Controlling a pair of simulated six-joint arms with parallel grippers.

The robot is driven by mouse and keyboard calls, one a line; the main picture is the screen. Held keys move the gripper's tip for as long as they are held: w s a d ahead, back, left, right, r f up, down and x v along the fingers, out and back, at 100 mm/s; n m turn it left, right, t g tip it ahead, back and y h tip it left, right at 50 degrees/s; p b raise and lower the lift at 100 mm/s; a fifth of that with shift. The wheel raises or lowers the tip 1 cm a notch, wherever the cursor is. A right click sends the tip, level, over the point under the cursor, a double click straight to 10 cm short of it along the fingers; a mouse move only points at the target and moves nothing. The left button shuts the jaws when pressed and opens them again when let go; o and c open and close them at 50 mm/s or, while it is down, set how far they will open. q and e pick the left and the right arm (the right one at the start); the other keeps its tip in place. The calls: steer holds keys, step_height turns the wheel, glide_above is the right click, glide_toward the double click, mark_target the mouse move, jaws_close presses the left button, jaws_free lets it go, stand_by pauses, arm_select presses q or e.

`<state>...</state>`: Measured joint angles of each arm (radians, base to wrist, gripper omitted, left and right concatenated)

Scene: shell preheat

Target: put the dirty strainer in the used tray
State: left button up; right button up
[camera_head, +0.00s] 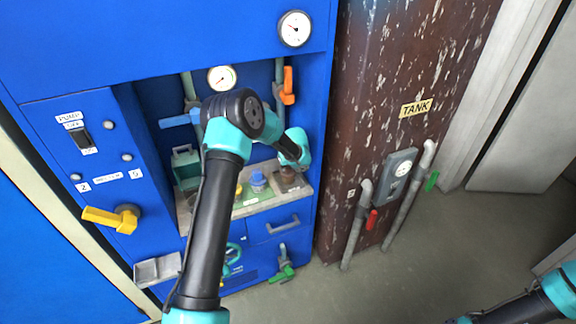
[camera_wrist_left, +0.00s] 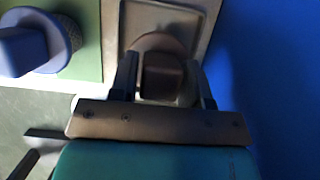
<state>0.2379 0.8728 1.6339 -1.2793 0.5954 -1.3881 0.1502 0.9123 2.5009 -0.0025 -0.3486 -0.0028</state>
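The dirty strainer (camera_wrist_left: 163,76) is brown with a block-shaped handle. It appears upright over the tan, rimmed used tray (camera_wrist_left: 168,16) at the right end of the cabinet shelf. In the head view the strainer (camera_head: 288,172) shows small and dark below my left wrist. My left gripper (camera_wrist_left: 164,78) is down at the strainer, one finger on each side of the handle. Narrow gaps seem to show between fingers and handle, so it looks open. The strainer's underside is hidden. Only part of my right arm shows at the lower right; its gripper is out of view.
A blue strainer (camera_head: 258,181) stands on a green mat (camera_head: 247,204) left of the tray; a yellow piece (camera_head: 238,189) is beside it. A green container (camera_head: 186,166) stands at the shelf's left. The blue cabinet wall (camera_wrist_left: 265,70) is close beside my left gripper.

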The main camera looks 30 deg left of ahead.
arm_select(q)
steer(key=o, duration=0.3)
steer(key=v, duration=1.2)
steer(key=shift+r, duration=0.2)
steer(key=shift+a, duration=0.1)
